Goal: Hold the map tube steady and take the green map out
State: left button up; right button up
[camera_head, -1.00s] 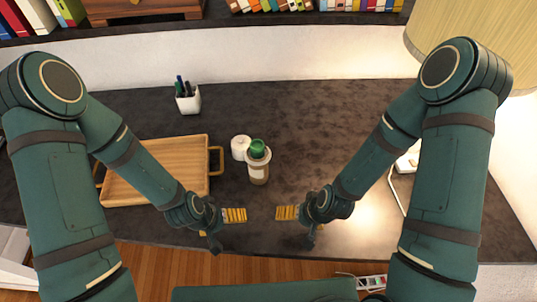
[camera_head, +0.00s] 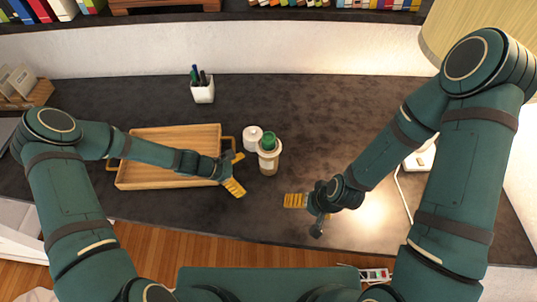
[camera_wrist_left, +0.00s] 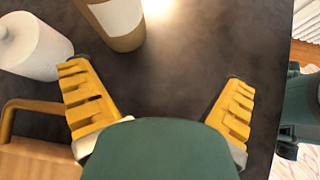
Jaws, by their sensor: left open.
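The map tube (camera_head: 269,164) stands upright on the dark desk, brown with a pale rim. The green map (camera_head: 268,142) sticks out of its top. My left gripper (camera_head: 238,172) is open and empty, to the left of the tube and apart from it. In the left wrist view the lower part of the tube (camera_wrist_left: 118,28) shows at the top, ahead of the open fingers (camera_wrist_left: 155,80); the map is out of that view. My right gripper (camera_head: 293,201) is right of and nearer than the tube, pointing left. Its finger opening cannot be made out.
A white lidded jar (camera_head: 251,137) stands close behind and left of the tube. A wooden tray (camera_head: 150,182) with handles lies under my left forearm. A pen cup (camera_head: 203,92) stands farther back. A lamp base (camera_head: 420,160) is at right. The desk between is clear.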

aim_at(262, 163)
pick_arm(q)
jog(key=w+n, duration=0.1)
jog(key=w+r+t+h, duration=0.1)
jog(key=w+a+n, duration=0.1)
jog(key=shift+w+r+n, duration=0.15)
jog(key=shift+r+n, duration=0.1)
jog(key=shift+n, duration=0.05)
jog(key=shift+w+r+n+t, duration=0.15)
jog(key=shift+w+n+t, duration=0.15)
jog(key=shift+w, duration=0.05)
jog(key=shift+w+h, duration=0.15)
jog(key=shift+h, duration=0.15)
jog(key=b+x, duration=0.4)
jog(key=x, duration=0.4)
jog(key=shift+f, duration=0.2)
pick_arm(e)
notch_tip(262, 163, down, 4)
jog(key=shift+a+f, duration=0.1)
jog(key=shift+f, duration=0.15)
pick_arm(q)
jog(key=shift+b+x, duration=0.45)
jog(key=shift+x, duration=0.35)
pick_arm(e)
jog(key=shift+f, duration=0.4)
pick_arm(q)
jog(key=shift+r, duration=0.15)
jog(key=shift+c, duration=0.3)
